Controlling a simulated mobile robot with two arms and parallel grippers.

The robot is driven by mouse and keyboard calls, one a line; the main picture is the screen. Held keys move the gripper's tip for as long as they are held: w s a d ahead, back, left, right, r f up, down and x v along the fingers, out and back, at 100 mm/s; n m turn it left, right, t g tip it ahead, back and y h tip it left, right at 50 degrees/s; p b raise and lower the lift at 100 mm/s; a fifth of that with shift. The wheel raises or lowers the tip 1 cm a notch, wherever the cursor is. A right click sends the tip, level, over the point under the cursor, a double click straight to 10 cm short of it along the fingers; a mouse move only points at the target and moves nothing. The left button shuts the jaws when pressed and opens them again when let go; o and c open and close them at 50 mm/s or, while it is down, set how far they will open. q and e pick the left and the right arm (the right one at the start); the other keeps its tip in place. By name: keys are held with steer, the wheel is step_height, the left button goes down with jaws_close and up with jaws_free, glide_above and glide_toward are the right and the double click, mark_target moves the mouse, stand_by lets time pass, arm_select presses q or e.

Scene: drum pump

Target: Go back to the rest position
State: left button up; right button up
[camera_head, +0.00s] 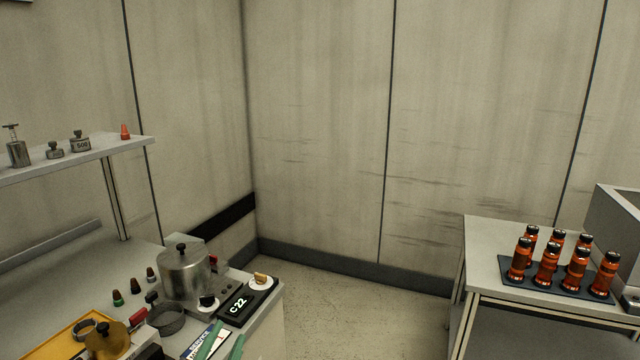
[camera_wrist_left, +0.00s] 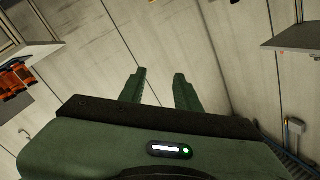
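My left gripper (camera_head: 226,341) shows only as two green fingertips at the bottom edge of the head view, in front of the left bench. In the left wrist view the gripper (camera_wrist_left: 160,82) has its two green fingers apart, with only wall seen between them and nothing held. My right gripper is in neither view.
The left bench (camera_head: 50,290) holds a metal pot (camera_head: 185,272), a scale (camera_head: 244,303) reading C22 and a yellow tray (camera_head: 72,340). A shelf (camera_head: 60,165) stands above it. A right table (camera_head: 490,240) carries several orange bottles (camera_head: 547,266). Floor (camera_head: 350,310) between is clear.

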arm_select(q)
steer(key=s+a+f+n+g+y, duration=0.1)
steer(key=s+a+f+n+g, duration=0.1)
steer(key=s+f+g, duration=0.45)
steer(key=s+a+f+n+g+y, duration=0.1)
steer(key=s+a+f+n+y, duration=0.2)
steer(key=f, duration=0.6)
steer(key=s+f+n+g+h, duration=0.1)
steer(key=s+f+g, duration=0.25)
steer(key=s, duration=0.45)
steer(key=s+f+g+h, duration=0.1)
steer(key=s+f+g, duration=0.25)
steer(key=s, duration=0.55)
step_height(320, 180, down, 28)
steer(key=s+d+g, duration=0.1)
steer(key=s, duration=0.2)
steer(key=s+a+f+g, duration=0.1)
steer(key=s+a+f, duration=0.2)
steer(key=s+f, duration=1.2)
steer(key=shift+s, duration=0.45)
steer(key=shift+g, duration=0.25)
